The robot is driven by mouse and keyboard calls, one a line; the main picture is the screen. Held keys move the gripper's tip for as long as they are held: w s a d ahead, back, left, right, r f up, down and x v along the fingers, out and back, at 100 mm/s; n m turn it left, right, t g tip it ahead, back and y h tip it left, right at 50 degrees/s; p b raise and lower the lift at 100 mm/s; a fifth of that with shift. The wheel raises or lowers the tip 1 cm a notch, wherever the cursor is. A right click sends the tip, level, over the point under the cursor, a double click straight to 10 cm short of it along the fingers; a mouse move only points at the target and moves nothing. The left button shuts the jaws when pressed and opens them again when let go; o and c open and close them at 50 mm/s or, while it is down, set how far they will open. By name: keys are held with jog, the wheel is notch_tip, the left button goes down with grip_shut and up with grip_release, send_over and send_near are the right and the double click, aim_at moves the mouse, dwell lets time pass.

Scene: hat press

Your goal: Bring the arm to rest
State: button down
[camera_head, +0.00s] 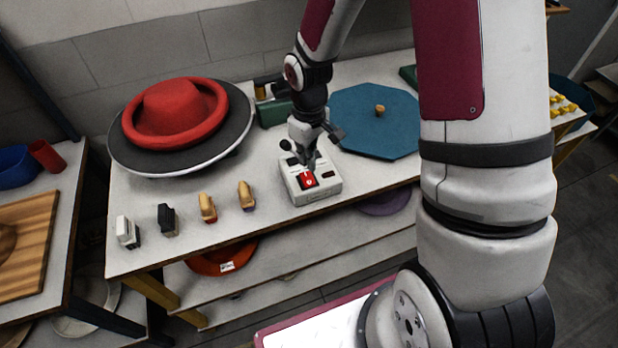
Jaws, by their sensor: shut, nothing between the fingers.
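My arm reaches across from the right and bends down to the box.
A red hat (175,112) sits on a dark round disc (226,140) at the left. A blue octagonal board (372,135) with a knob lies to the right. Several small blocks or stamps (167,219) stand along the front left. A green box (273,110) stands behind my gripper.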

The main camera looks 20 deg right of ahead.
jog(key=shift+r, duration=0.45)
jog(key=s+d+r+m+t, duration=0.1)
jog(key=s+r, duration=0.2)
jog(key=r, duration=0.6)
jog(key=s+r+m+t, duration=0.2)
jog(key=r, duration=0.7)
jog(key=s+a+r+m+t+b, duration=0.1)
jog(key=s+r+m+t, duration=0.1)
jog(key=s+r, duration=0.7)
jog(key=s+m, duration=0.1)
jog(key=s, duration=0.3)
jog(key=shift+r+t+b, duration=0.2)
jog(key=shift+t+b, duration=0.1)
